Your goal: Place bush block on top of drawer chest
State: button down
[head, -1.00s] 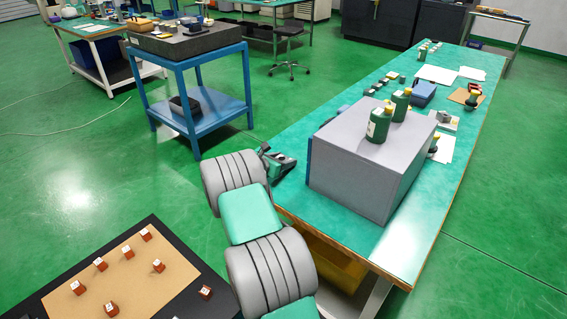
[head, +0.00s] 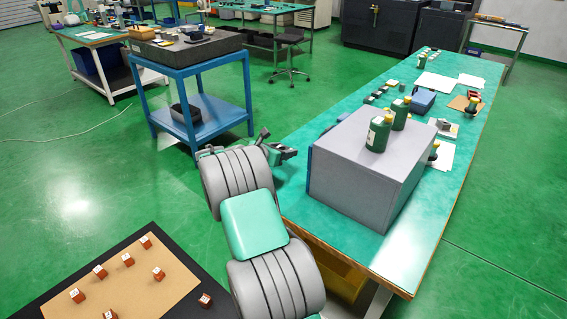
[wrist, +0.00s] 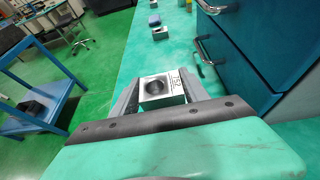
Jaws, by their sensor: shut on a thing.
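The drawer chest (head: 365,178) is a grey box on the green bench. Its blue drawer fronts with metal handles show at the right of the wrist view (wrist: 252,62). In the head view my gripper (head: 281,152) is left of the chest, beside its drawer side; the block is hard to make out there.
More blocks (wrist: 160,33) lie on the bench (head: 345,233) behind. A blue trolley (head: 202,120) stands left, and a board with red-brown blocks (head: 125,285) lies lower left.

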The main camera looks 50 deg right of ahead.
notch_tip(320, 180, up, 2)
jog(key=shift+r, duration=0.2)
jog(key=s+d+r+m+g+p, duration=0.15)
jog(key=s+r, duration=0.25)
jog(key=r, duration=0.4)
jog(key=s+d+r+p, duration=0.2)
jog(key=s+r+p, duration=0.15)
jog(key=r, duration=0.45)
jog(key=s+d+r+m+g+p, duration=0.1)
jog(key=s+d+r+p, duration=0.1)
jog(key=s+r, duration=0.5)
jog(key=s+a+r+m+g+p, duration=0.1)
jog(key=s+r+g, duration=0.1)
jog(key=s+r, duration=0.45)
jog(key=s+a+f+m+g, duration=0.1)
jog(key=s+a+f+m, duration=0.15)
jog(key=s+f, duration=0.3)
jog(key=n+p, duration=0.1)
jog(key=p, duration=0.1)
send_over(360, 129)
notch_tip(360, 129, down, 10)
jog(key=shift+a+r, duration=0.1)
jog(key=shift+r, duration=0.1)
jog(key=shift+f, duration=1.6)
